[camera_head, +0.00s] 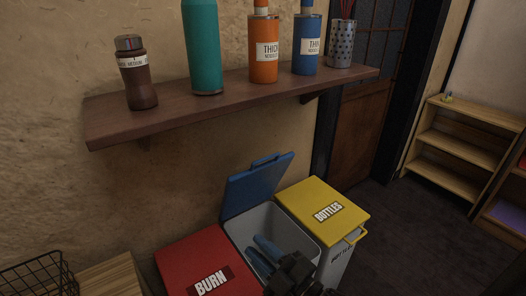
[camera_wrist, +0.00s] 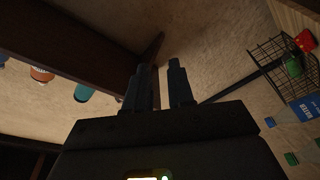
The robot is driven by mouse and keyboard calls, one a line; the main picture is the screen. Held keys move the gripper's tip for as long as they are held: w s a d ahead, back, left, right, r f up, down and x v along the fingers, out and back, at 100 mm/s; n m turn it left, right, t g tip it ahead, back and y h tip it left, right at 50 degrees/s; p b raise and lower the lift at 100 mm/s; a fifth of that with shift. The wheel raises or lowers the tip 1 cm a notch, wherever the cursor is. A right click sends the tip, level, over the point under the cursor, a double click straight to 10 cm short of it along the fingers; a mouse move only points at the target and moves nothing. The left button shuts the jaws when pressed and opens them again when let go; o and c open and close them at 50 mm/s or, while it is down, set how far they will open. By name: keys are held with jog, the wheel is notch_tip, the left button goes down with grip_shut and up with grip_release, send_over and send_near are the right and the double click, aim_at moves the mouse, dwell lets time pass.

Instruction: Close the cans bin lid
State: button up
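The cans bin (camera_head: 284,222) is the grey middle bin, between a red bin and a yellow-lidded bin. Its blue lid (camera_head: 256,188) stands open, tilted up and back toward the wall. No label shows on it from here. My gripper (camera_head: 256,246) is in front of the bin's opening, with its two bluish fingers pointing up and left toward the raised lid. It looks apart from the lid; whether it is inside or above the opening I cannot tell. In the wrist view my gripper (camera_wrist: 159,66) has its fingers apart with nothing between them. The lid is not clearly seen there.
The red "BURN" bin (camera_head: 193,257) is at left and the yellow "BOTTLES" bin (camera_head: 315,197) at right, both with lids down. A wall shelf (camera_head: 225,99) with several bottles overhangs the bins. A wire basket (camera_head: 36,276) stands at lower left. Floor at right is clear.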

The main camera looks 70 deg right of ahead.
jog(key=w+d+r+n+h+p, duration=0.1)
jog(key=w+d+n, duration=0.1)
jog(key=d, duration=0.4)
jog(key=w+d+r+n+h, duration=0.1)
jog(key=w+d, duration=0.1)
jog(key=d, duration=0.5)
jog(key=n+h+p, duration=0.1)
jog(key=n+h, duration=0.1)
jog(key=n, duration=0.1)
send_near(263, 164)
notch_tip(263, 164, up, 4)
jog(key=w+d, duration=0.2)
jog(key=x, duration=0.7)
jog(key=shift+w+a+p, duration=0.2)
jog(key=shift+w+p, duration=0.1)
jog(key=shift+p, duration=0.05)
grip_shut()
